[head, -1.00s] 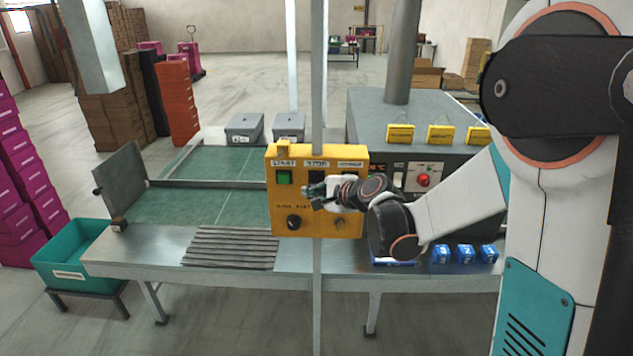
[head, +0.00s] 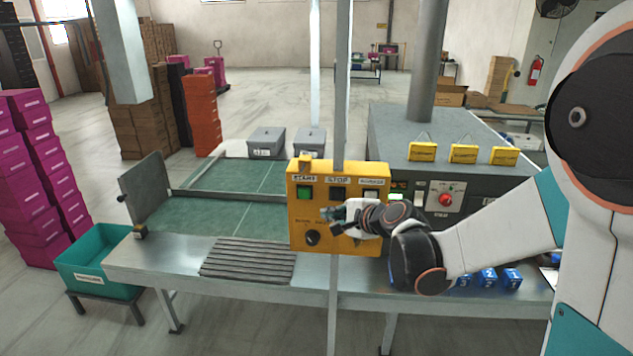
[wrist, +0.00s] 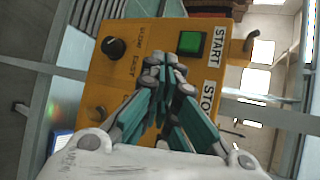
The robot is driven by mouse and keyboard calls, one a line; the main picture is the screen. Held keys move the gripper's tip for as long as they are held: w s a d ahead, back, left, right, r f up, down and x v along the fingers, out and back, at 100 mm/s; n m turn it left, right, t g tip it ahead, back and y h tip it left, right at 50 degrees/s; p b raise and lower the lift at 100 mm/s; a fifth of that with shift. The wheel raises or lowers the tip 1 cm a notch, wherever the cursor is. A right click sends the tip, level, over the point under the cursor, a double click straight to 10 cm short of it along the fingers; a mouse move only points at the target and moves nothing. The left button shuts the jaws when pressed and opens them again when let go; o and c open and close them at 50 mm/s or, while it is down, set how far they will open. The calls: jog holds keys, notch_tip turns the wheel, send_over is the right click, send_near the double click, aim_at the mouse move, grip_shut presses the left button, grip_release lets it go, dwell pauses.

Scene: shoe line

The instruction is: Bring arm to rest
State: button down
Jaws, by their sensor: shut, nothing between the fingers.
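My gripper (head: 328,213) is shut and empty in front of the yellow control box (head: 300,262) in the head view. In the wrist view its teal fingertips (wrist: 166,68) meet in front of the box face (wrist: 118,72), which appears turned on its side. A green START button (wrist: 191,42) shows just beyond the fingertips, and a black knob (wrist: 113,47) with slow and fast labels lies to their left. The STOP area is partly hidden by the fingers. I cannot tell whether the fingertips touch the box. My arm reaches in from the right.
A teal bin (head: 100,262) stands at the left end. Blue items (head: 488,277) lie at the right. A grey machine (head: 470,140) stands behind.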

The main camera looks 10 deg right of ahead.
jog(key=s+f+n+g+h+b, duration=0.2)
jog(key=s+n, duration=0.6)
jog(key=s, duration=0.8)
jog(key=s+d+f+n+g+h+b, duration=0.1)
jog(key=s+f+n+b, duration=0.4)
jog(key=s, duration=1)
jog(key=n+g+h+b, duration=0.1)
jog(key=n+g+b, duration=0.1)
jog(key=n, duration=0.2)
jog(key=shift+s+f+h, duration=0.35)
jog(key=shift+h, duration=0.05)
